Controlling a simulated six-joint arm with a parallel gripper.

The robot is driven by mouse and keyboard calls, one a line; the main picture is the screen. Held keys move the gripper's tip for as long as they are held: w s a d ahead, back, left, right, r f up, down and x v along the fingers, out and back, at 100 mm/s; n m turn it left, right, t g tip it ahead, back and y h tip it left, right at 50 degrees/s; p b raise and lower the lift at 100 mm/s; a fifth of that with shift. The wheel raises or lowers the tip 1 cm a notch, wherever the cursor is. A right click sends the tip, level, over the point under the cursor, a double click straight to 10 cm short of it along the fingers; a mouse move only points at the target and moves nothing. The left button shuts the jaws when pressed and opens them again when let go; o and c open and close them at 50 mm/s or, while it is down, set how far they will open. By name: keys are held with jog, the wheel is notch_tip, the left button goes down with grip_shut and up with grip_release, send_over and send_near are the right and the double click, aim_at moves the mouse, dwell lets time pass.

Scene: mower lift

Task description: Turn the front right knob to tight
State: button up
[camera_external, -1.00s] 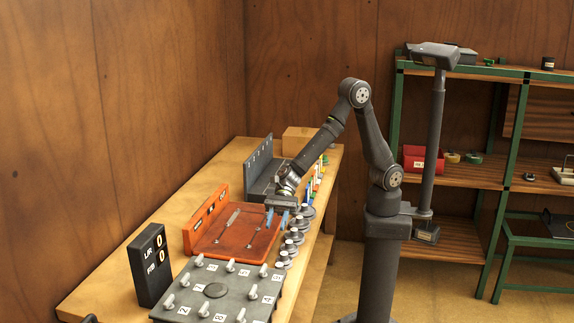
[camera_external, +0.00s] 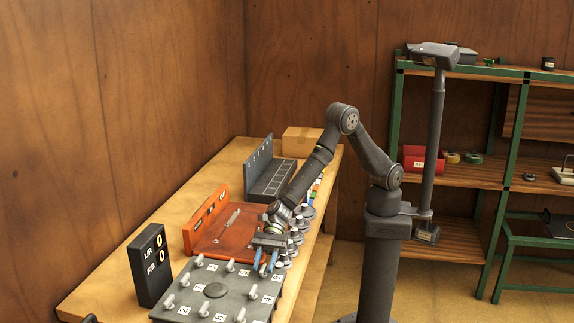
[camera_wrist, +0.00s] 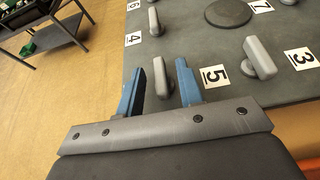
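A dark grey board (camera_external: 235,285) carries several light grey knobs with white number labels and a round dark disc (camera_external: 215,290). Which knob the task calls front right is not marked. My gripper (camera_external: 264,260) hangs over the board's far right corner, blue fingers pointing down. In the wrist view, my gripper (camera_wrist: 160,87) is open, with one light grey knob (camera_wrist: 163,82) between its two fingers and a gap on each side. That knob stands close to the labels 5 (camera_wrist: 214,76) and 4 (camera_wrist: 133,39). I cannot tell how far down the fingers reach beside it.
An orange tray (camera_external: 228,240) with a raised back lies behind the board. Several round grey weights with white tops (camera_external: 292,245) line the right side. A cardboard box (camera_external: 302,140) is at the far end.

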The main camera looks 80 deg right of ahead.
grip_shut()
jog(key=shift+a, duration=0.1)
jog(key=shift+s+r+m+t, duration=0.15)
jog(key=shift+m+t, duration=1.05)
jog(key=shift+t, duration=0.2)
jog(key=shift+a+r+m+t+h, duration=0.1)
jog(key=shift+m+t+h, duration=0.2)
jog(key=shift+m+t, duration=0.8)
jog(key=shift+t, duration=0.2)
grip_release()
jog(key=shift+s+f, duration=0.1)
jog(key=shift+f, duration=0.1)
